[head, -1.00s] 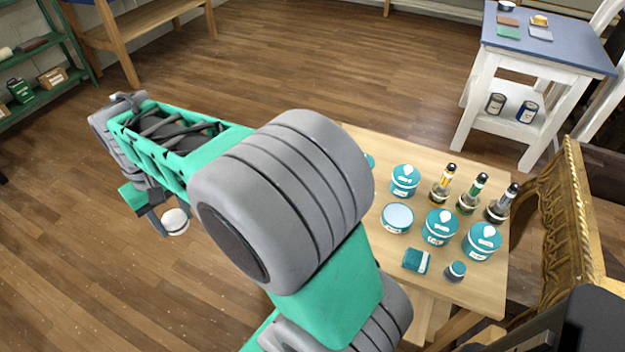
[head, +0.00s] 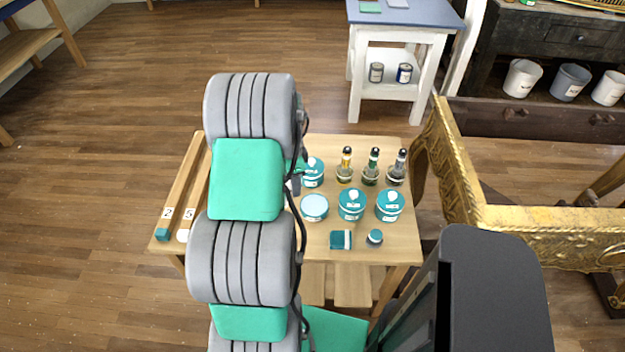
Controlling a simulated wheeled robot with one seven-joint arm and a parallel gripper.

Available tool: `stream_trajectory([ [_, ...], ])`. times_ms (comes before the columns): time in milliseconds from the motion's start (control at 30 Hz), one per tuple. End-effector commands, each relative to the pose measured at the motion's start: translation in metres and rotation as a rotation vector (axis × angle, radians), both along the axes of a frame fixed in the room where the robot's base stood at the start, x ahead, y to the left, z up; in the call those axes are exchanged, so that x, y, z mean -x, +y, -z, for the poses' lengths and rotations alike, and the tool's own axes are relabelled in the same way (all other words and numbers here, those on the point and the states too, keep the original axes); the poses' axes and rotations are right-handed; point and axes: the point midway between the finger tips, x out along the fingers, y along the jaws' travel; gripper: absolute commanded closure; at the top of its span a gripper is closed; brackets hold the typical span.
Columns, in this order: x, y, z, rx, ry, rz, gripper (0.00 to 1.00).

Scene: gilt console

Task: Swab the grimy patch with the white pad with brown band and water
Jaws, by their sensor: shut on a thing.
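My gripper (head: 297,172) is almost wholly hidden behind my arm; only a small green and grey part shows, beside the teal tubs. A second ago it held a small round white pad with a dark band; the pad is hidden now. An open-looking tub with a pale blue top (head: 314,207) stands on the wooden table (head: 400,248); I cannot tell whether it holds the water. The gilt console (head: 455,165) stands at the right, partly covered by a dark part in front. I cannot make out a grimy patch on it.
Teal tubs (head: 351,204), stoppered bottles (head: 371,168), a teal block (head: 340,240) and a small jar (head: 375,238) crowd the table. Two wooden sticks (head: 181,185) lie at its left. A blue-topped white table (head: 400,14) and pots (head: 522,78) stand behind. Open floor lies left.

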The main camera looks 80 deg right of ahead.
Motion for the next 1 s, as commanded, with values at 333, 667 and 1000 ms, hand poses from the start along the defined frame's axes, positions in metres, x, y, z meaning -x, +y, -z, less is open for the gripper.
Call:
stream_trajectory([
  [333, 0.066, -0.016, 0.019, 0.001, 0.0, 0.276, 0.85],
  [667, 0.066, -0.015, 0.056, -0.001, 0.001, 0.272, 0.85],
  [1000, 0.065, -0.015, 0.075, 0.001, 0.0, 0.271, 0.85],
])
